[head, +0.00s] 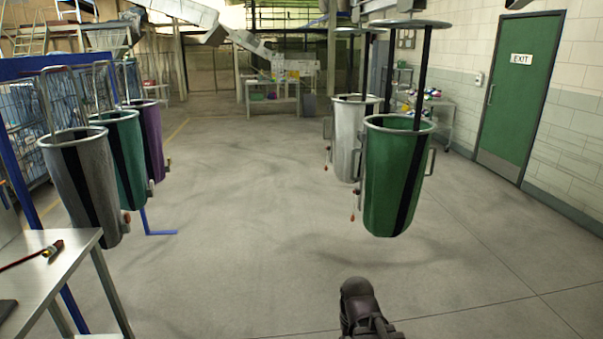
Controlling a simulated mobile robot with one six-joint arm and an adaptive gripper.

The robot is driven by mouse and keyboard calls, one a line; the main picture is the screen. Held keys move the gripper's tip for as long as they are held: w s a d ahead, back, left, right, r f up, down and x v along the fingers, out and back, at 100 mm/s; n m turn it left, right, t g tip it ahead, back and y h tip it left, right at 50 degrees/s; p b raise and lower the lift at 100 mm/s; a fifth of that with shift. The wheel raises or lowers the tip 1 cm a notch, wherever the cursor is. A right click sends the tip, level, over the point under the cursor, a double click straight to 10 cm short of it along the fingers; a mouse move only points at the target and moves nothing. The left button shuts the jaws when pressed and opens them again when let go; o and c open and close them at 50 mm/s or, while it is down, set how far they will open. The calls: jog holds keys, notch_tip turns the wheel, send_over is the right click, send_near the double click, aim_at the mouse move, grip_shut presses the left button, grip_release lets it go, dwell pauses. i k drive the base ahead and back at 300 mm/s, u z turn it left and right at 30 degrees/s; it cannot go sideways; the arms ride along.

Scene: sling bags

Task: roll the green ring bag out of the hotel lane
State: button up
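A green bag (381,185) with a black stripe hangs open from a metal ring at the right, clear of the floor. A black strap rises from it to a round plate (410,23). A white bag (345,140) hangs just behind it to the left, partly hidden. In the left row hang a grey bag (70,190), a teal-green bag (119,165) and a purple bag (153,140). Part of my dark arm (360,305) shows at the bottom, well short of the bags; its fingers do not show.
A metal table (35,262) with a red-and-black strap (50,249) stands at the lower left. A blue floor bar (160,233) lies near the left bags. The floor between the rows is clear. A green exit door (515,90) and a shelf cart (440,105) are at the right.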

aim_at(394, 149)
jog(key=z, duration=0.2)
jog(key=i, duration=0.85)
jog(key=z, duration=0.2)
jog(key=k, duration=0.65)
jog(key=u, duration=0.4)
jog(key=i, duration=1.7)
jog(key=z, duration=0.5)
